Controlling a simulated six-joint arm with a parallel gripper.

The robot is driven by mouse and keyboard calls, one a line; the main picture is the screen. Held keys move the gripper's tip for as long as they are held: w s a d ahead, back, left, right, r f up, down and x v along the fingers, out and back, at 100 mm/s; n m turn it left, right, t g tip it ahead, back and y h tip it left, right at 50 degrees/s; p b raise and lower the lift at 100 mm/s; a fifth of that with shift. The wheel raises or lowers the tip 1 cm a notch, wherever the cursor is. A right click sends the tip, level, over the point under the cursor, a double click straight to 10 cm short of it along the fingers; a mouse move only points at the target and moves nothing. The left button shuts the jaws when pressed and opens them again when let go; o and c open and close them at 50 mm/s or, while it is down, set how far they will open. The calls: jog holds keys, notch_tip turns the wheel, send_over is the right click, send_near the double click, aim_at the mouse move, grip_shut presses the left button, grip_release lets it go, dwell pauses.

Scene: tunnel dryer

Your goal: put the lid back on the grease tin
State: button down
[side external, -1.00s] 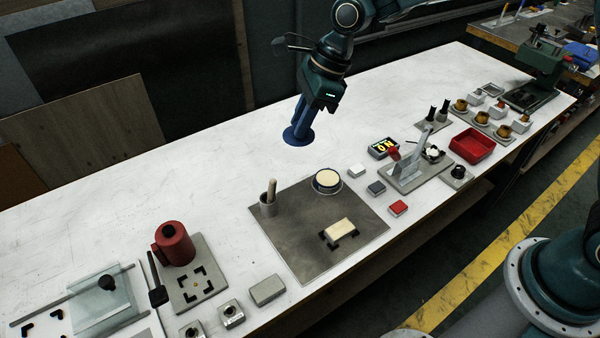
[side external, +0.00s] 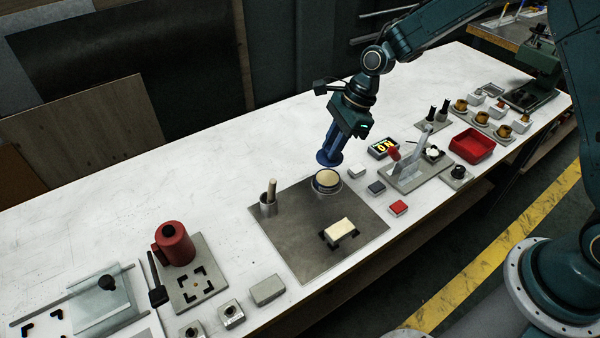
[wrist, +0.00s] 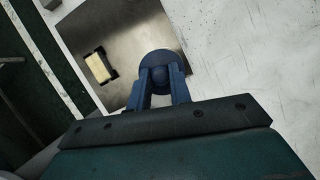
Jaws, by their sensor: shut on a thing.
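The grease tin (side external: 327,181) is a round, open tin with pale cream grease. It stands at the back right corner of a dark metal plate (side external: 290,235) in the side view. My gripper (side external: 333,148) is shut on the blue round lid (side external: 329,158), which shows in the wrist view (wrist: 160,62) with its knob between the two fingers. The lid hangs just behind and above the tin, partly overlapping its far edge in the side view. Whether they touch cannot be told. The tin is hidden in the wrist view.
A grey cup with a wooden-handled tool (side external: 269,200) stands left of the tin. A cream block (side external: 340,230) lies in black corner brackets. White bench behind is clear.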

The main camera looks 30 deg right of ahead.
jog(key=shift+f, duration=0.2)
jog(key=shift+f, duration=2.95)
jog(key=shift+f, duration=0.15)
dwell(0.4)
jog(key=c, duration=1.2)
grip_release()
jog(key=shift+o, duration=0.5)
jog(key=o, duration=0.4)
jog(key=shift+r, duration=0.2)
